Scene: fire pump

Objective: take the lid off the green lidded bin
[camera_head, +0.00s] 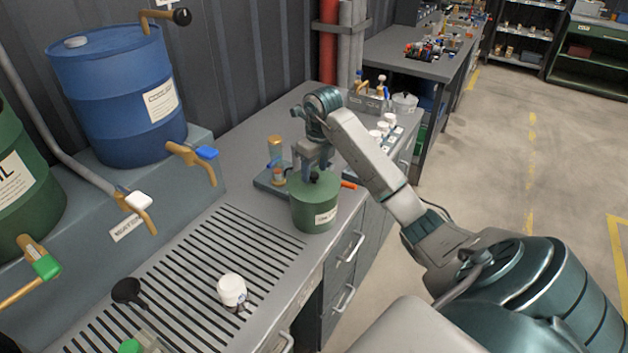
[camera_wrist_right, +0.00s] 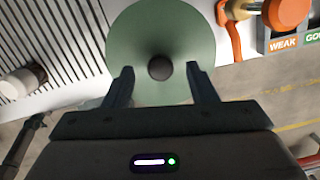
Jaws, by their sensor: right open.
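The green lidded bin (camera_head: 314,207) stands upright on the grey bench, near the front edge, with a label on its side. Its round green lid (camera_wrist_right: 160,35) with a dark centre knob (camera_wrist_right: 160,67) fills the upper middle of the right wrist view. My right gripper (camera_head: 314,176) is over the bin from above. In the wrist view the right gripper's two fingers (camera_wrist_right: 160,80) are apart, one on each side of the knob, with a gap to it on both sides. The lid appears seated on the bin. My left gripper is not in view.
A slatted drain grid (camera_head: 190,275) covers the bench at left, holding a white-capped container (camera_head: 232,290) and a black funnel (camera_head: 127,291). A small tray with a gold-capped jar (camera_head: 275,150) is behind the bin. A blue drum (camera_head: 120,95) and taps stand at left.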

